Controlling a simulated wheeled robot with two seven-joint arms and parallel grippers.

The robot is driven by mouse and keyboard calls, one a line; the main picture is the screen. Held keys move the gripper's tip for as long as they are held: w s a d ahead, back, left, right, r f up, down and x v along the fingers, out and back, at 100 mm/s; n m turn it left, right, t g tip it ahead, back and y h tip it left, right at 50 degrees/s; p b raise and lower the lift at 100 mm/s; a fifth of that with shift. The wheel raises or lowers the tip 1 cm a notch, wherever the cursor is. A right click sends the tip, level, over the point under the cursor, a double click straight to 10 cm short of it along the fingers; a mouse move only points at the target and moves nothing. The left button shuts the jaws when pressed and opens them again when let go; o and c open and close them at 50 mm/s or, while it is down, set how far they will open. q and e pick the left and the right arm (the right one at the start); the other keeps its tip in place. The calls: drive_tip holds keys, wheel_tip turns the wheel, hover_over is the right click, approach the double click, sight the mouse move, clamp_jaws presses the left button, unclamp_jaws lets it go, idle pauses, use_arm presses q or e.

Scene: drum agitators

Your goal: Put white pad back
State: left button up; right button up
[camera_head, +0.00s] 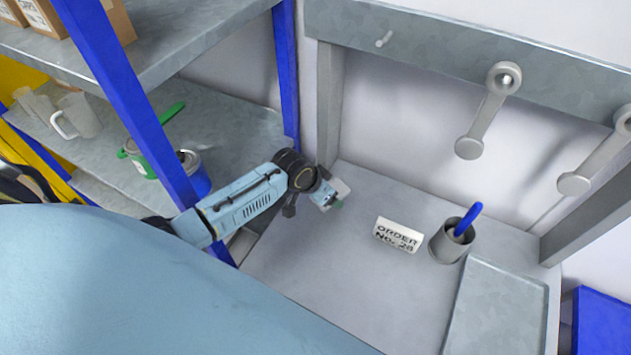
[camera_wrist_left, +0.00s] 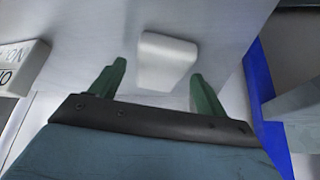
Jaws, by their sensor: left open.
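A small white pad (camera_wrist_left: 165,62) with rounded edges lies on the grey worktop in the left wrist view. It sits just past the gap between the green fingers of my left gripper (camera_wrist_left: 160,88), which are spread apart and hold nothing. In the head view the left gripper (camera_head: 334,203) is low over the left back part of the worktop (camera_head: 330,265). A pale patch beside it seems to be the pad (camera_head: 342,187), partly hidden by the gripper. My right gripper is not in view.
A white order sign (camera_head: 397,235) and a grey cup (camera_head: 450,243) with a blue handle stand right of the gripper. A grey tray (camera_head: 497,310) lies further right. Grey levers (camera_head: 488,112) hang above. A blue shelf post (camera_head: 287,75) stands close on the left.

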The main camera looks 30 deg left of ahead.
use_arm(q)
drive_tip(key=p+v, duration=0.2)
drive_tip(key=shift+r, duration=0.4)
drive_tip(key=v, duration=0.8)
drive_tip(key=shift+s+r, duration=0.2)
drive_tip(key=shift+s, duration=0.1)
